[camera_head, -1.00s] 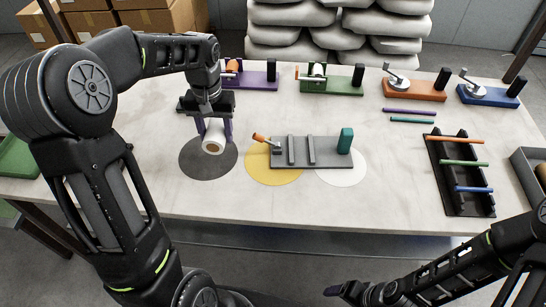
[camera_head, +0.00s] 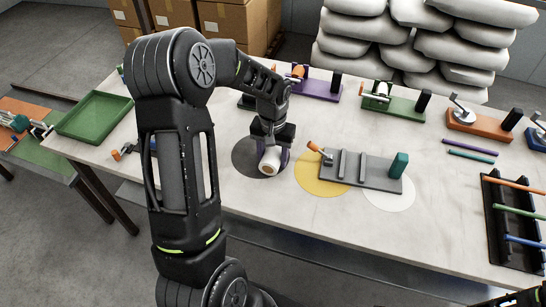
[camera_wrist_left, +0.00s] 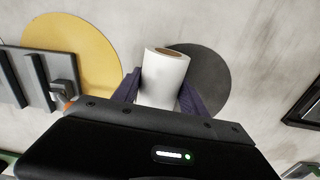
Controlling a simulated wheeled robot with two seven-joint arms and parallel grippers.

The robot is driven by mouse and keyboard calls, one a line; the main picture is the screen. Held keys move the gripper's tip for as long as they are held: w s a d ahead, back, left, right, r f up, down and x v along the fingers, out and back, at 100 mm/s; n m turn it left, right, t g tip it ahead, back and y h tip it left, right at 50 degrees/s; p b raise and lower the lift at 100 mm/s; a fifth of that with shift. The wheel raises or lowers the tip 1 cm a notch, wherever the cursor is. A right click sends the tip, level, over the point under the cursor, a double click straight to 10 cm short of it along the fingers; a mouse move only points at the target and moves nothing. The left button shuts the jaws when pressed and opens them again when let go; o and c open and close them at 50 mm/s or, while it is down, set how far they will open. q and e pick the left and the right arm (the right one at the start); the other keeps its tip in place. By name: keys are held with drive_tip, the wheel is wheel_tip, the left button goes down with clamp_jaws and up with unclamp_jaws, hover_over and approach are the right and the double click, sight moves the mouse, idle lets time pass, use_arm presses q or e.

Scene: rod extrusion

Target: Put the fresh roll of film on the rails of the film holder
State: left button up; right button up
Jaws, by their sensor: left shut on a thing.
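A white roll of film (camera_head: 269,162) with a brown core is at the dark grey disc (camera_head: 243,157) on the table. My left gripper (camera_head: 272,155) is shut on the roll. In the left wrist view the roll (camera_wrist_left: 163,80) sits between the two purple fingers (camera_wrist_left: 158,92). I cannot tell whether the roll touches the table. The film holder (camera_head: 375,176) is a grey base to the right, with two upright rails, an orange-handled part at its left end and a teal block at its right end. Its rails (camera_wrist_left: 38,80) also show in the left wrist view. My right gripper is out of view.
The holder lies over a yellow disc (camera_head: 318,186) and a white disc (camera_head: 390,200). Purple (camera_head: 322,92), green (camera_head: 402,112) and orange (camera_head: 482,125) fixtures stand along the back. A black rack (camera_head: 500,225) with coloured rods is at right, a green tray (camera_head: 95,117) at left.

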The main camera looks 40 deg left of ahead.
sight(273, 151)
use_arm(q)
drive_tip(key=shift+f, duration=0.55)
drive_tip(key=shift+f, duration=0.1)
drive_tip(key=o, duration=1.4)
drive_tip(key=shift+o, duration=0.2)
wheel_tip(273, 151, up, 12)
drive_tip(key=shift+r+b, duration=0.15)
drive_tip(key=shift+b, duration=0.4)
drive_tip(key=shift+o, duration=0.2)
